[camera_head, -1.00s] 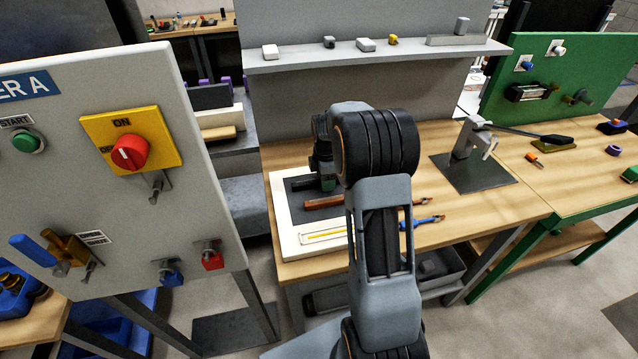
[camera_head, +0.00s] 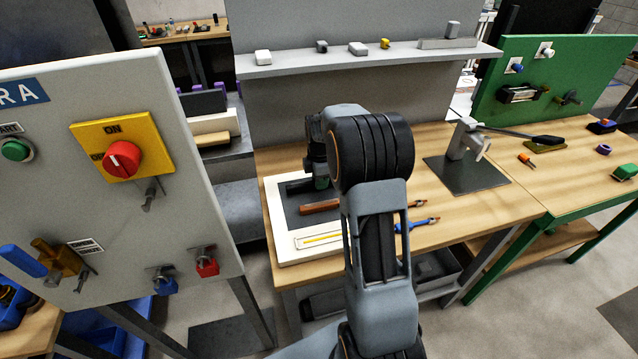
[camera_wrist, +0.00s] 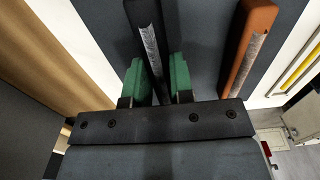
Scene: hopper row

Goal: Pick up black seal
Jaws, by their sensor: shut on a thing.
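The black seal is a long black bar with a pale grey strip, seen in the wrist view (camera_wrist: 151,50). My gripper (camera_wrist: 157,84) has green fingertips, one on each side of the bar, and is shut on it. The bar's near end is hidden by my gripper. In the head view the dark bar (camera_head: 297,187) shows faintly against the dark mat, left of my gripper (camera_head: 321,182). I cannot tell whether it touches the mat. An orange-brown bar (camera_wrist: 247,48) with a similar strip lies just right, apart from my gripper.
The white-rimmed tray (camera_head: 275,222) holds the dark mat and a yellow strip (camera_head: 322,238). Blue-handled pliers (camera_head: 412,225) lie to the right, and a lever press (camera_head: 465,140) stands beyond. A switch panel (camera_head: 60,200) stands close on the left. A shelf (camera_head: 350,62) hangs behind.

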